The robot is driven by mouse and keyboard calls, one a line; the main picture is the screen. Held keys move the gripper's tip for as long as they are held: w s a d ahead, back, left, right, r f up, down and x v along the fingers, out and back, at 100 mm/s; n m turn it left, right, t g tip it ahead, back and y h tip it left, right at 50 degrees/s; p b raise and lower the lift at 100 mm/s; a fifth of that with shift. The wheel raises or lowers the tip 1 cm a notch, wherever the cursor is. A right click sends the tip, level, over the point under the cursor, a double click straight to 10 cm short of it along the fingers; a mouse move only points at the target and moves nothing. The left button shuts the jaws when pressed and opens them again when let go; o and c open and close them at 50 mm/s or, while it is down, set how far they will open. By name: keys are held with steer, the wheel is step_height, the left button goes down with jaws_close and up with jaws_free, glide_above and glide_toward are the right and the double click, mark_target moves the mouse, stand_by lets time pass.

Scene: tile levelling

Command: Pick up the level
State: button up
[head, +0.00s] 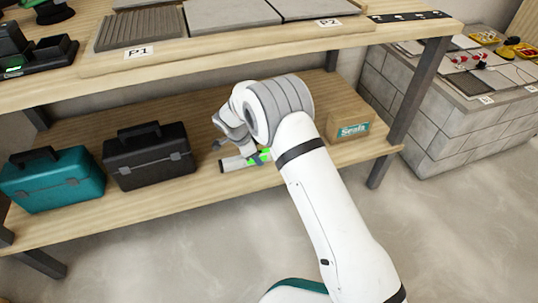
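The level (233,163) is a short light-grey bar with bright green parts, low over the front of the wooden lower shelf. My gripper (256,156) points down at it, and a dark finger crosses in front of the green part. The wrist and arm hide the right end of the level and part of the gripper. I cannot tell whether the fingers press on the level or stand apart around it. I also cannot tell whether the level rests on the shelf or is slightly raised.
A teal toolbox (53,180) and a black toolbox (150,157) stand left on the lower shelf (215,188). A cardboard box (347,118) stands to the right. The upper bench (230,50) overhangs with tiles. A grey block stand (440,115) is at right.

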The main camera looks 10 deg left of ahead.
steer(key=c, duration=0.8)
steer(key=shift+r, duration=0.1)
